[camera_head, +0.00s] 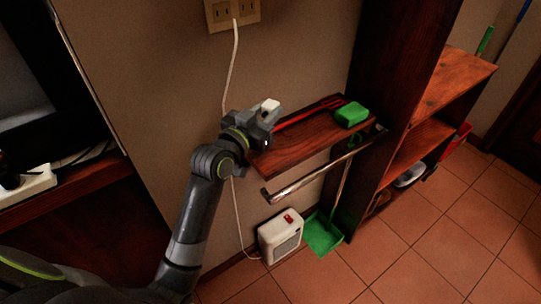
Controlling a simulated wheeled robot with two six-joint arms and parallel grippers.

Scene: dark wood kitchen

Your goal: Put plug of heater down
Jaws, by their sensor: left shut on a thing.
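The heater (281,238) is a small white box with a red switch, standing on the floor by the wall. Its white cord (235,60) runs from the wall outlet (232,12) down behind my left arm to the heater. My left gripper (268,122) is at the left end of the wooden shelf. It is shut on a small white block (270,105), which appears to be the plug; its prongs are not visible. Whether the block joins the cord cannot be told. My right gripper is not in view.
The wooden shelf (290,153) holds a red rod-like tool (305,116) and a green block (351,114). A metal rail (315,175) runs in front. A green dustpan (322,236) stands by the heater. A tall dark shelf unit (405,90) stands right. The tiled floor in front is clear.

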